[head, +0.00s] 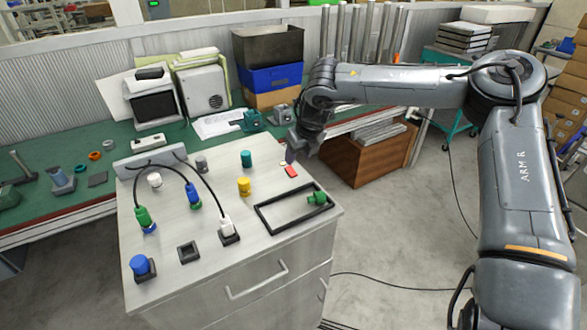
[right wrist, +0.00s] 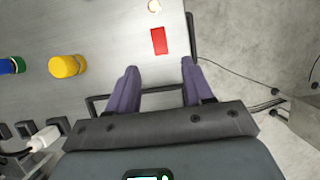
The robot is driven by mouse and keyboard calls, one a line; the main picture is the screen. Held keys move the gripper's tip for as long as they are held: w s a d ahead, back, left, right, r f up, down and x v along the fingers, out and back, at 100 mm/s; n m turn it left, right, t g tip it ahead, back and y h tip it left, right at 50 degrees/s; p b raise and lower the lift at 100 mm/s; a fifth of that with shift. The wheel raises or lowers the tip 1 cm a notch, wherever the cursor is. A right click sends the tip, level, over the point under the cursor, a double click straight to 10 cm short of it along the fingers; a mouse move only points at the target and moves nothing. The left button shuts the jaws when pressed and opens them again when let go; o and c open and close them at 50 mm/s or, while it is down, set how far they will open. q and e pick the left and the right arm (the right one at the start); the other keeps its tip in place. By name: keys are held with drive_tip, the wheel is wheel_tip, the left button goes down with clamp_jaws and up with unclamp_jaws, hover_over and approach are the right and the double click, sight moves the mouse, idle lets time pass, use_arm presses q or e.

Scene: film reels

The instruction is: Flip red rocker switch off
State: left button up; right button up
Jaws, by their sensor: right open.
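The red rocker switch (head: 291,171) is a small red block on the light grey cabinet top (head: 215,250), near its right edge. In the right wrist view the red switch (right wrist: 158,41) lies just ahead of the fingertips, between their lines. My right gripper (head: 292,158) hangs beside the cabinet's far right edge, by the switch. The right wrist view shows the gripper (right wrist: 159,70) with its two fingers wide apart and nothing between them. I cannot tell the switch's on or off position. My left gripper is not in view.
A yellow knob (head: 243,187) and teal knob (head: 246,159) stand left of the switch. Cabled plugs and a blue button (head: 140,265) are further left. A green bench (head: 100,160) runs behind.

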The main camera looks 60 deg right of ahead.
sight(292, 172)
drive_tip(key=b+x, duration=0.1)
drive_tip(key=x, duration=0.4)
drive_tip(key=shift+f, duration=0.35)
drive_tip(key=shift+b+x, duration=0.35)
drive_tip(key=shift+x, duration=0.55)
drive_tip(key=shift+w, duration=0.1)
